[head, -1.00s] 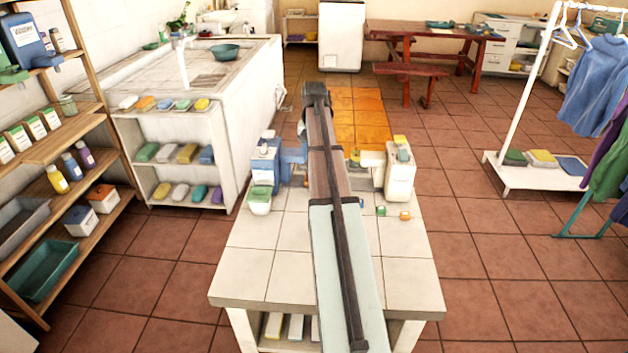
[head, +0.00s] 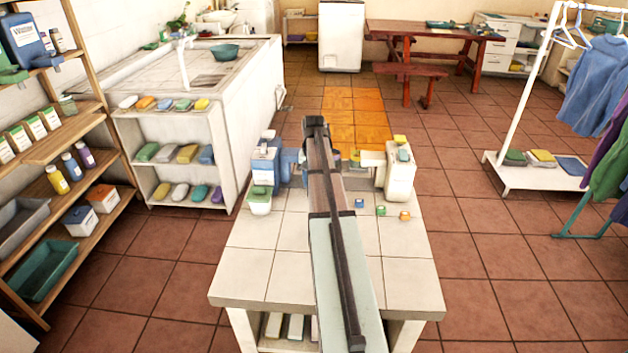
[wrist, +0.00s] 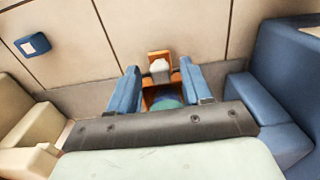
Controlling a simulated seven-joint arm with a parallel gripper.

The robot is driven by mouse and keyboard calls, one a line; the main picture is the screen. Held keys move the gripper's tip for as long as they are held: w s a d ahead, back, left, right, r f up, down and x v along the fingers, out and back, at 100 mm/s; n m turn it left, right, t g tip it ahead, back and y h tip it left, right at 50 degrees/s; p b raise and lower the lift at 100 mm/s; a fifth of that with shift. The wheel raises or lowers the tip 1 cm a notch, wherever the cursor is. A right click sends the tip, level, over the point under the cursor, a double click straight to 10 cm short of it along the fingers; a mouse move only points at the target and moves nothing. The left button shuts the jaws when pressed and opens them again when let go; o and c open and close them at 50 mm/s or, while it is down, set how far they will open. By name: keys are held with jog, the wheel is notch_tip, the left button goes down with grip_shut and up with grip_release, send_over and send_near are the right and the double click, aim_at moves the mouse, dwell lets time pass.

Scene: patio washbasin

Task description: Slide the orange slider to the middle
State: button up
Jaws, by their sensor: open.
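In the wrist view an orange piece (wrist: 159,57) with a pale knob, which looks like the orange slider, shows between my fingers. My gripper (wrist: 158,70) is open, with one blue finger on each side of this piece; I cannot tell whether they touch it. A grey band (wrist: 80,97), perhaps the rail, runs behind the fingers between a beige block at left and a blue block at right. In the head view my arm hides the slider and my gripper, between a blue housing (head: 265,163) and a cream housing (head: 399,175).
The tiled table (head: 255,255) is clear in front. A blue block (wrist: 33,44) also shows in the wrist view.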

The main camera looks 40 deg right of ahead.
jog(key=shift+c, duration=0.4)
grip_shut()
